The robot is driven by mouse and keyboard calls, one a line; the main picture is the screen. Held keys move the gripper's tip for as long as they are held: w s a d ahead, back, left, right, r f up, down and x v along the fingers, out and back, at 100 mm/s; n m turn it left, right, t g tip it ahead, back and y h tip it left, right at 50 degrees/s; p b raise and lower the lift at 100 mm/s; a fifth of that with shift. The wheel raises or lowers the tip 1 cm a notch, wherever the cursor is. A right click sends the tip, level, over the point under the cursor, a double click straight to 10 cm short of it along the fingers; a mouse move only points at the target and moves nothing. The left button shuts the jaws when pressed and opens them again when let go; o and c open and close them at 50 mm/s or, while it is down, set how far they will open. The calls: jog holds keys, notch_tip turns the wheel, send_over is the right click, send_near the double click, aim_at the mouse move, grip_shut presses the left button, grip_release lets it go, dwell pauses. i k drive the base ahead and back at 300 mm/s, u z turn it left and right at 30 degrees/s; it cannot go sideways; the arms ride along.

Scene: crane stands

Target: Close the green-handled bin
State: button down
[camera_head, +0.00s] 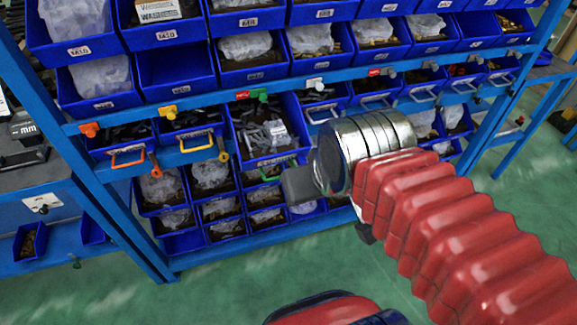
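The green-handled bin (238,125) is a blue bin in the middle rack row. It juts out further towards me than its neighbours and hangs open, with metal parts and a white-labelled bag inside. Its green handle (279,174) is at the low front. My gripper (299,186) is a dark grey block at the end of my silver wrist and red sleeved arm. It is just right of the green handle and overlaps its right end in the picture; I cannot tell whether they touch. Its fingers are seen from behind, so their opening is hidden.
Orange-handled (127,158) and yellow-handled (197,143) bins are to the left, grey-handled bins (323,112) to the right. A green clip (258,96) is on the rail above. Small bins (222,208) fill the lower rack. The green floor (200,290) in front is mostly clear.

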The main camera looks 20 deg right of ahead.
aim_at(251, 114)
jog(key=u, duration=1.8)
jog(key=i, duration=1)
jog(key=z, duration=1.3)
